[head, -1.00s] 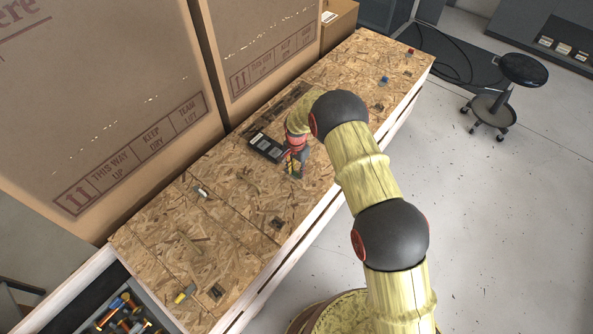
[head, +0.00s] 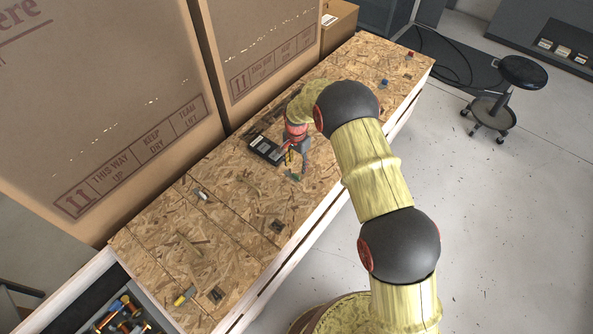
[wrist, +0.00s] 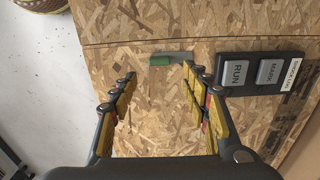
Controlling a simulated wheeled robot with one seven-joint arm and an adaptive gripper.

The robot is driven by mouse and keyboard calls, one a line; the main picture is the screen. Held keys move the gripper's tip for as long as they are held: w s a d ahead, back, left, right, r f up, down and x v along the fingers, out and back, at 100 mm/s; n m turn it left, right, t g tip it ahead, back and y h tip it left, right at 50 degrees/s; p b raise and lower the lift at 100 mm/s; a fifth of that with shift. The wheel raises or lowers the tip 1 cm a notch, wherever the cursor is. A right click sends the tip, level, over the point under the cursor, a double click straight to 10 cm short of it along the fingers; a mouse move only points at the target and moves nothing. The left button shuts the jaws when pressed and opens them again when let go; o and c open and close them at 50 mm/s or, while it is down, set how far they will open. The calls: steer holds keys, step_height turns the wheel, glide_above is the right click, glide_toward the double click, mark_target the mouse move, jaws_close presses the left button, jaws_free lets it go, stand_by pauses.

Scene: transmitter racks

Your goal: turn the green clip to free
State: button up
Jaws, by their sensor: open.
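The green clip (wrist: 160,60) lies on the chipboard top in the wrist view, its green part on the left and a grey bar (wrist: 180,55) running to the right. In the head view the clip (head: 292,176) is a small green spot just below my gripper. My gripper (wrist: 159,73) is open and empty, its two yellow-and-black fingers on either side of the clip's near side. In the head view my gripper (head: 296,157) points down over the board beside the black panel. Its height above the clip is hard to tell.
A black panel (wrist: 247,84) with grey keys marked RUN and MARK is close on the right of my gripper. Large cardboard boxes (head: 100,90) stand behind the chipboard bench. Other small clips (head: 185,295) sit along it. An open drawer (head: 105,290) holds bolts.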

mark_target(296, 175)
steer(key=shift+r, duration=2.75)
steer(key=s+d+n+g, duration=0.25)
steer(key=s+n, duration=0.25)
steer(key=s, duration=0.3)
steer(key=s+d+r+n+t, duration=0.1)
steer(key=s+d+r, duration=0.4)
steer(key=s+r, duration=0.5)
steer(key=s+d+r+n+t, duration=0.1)
steer(key=s+d+r+t, duration=0.3)
steer(key=s+r, duration=0.6)
steer(key=s+d+r+t, duration=0.3)
steer(key=s+d+r, duration=0.4)
steer(key=r, duration=1)
steer(key=s, duration=0.3)
steer(key=shift+s+d+r+n, duration=0.25)
steer(key=shift+d+n, duration=0.15)
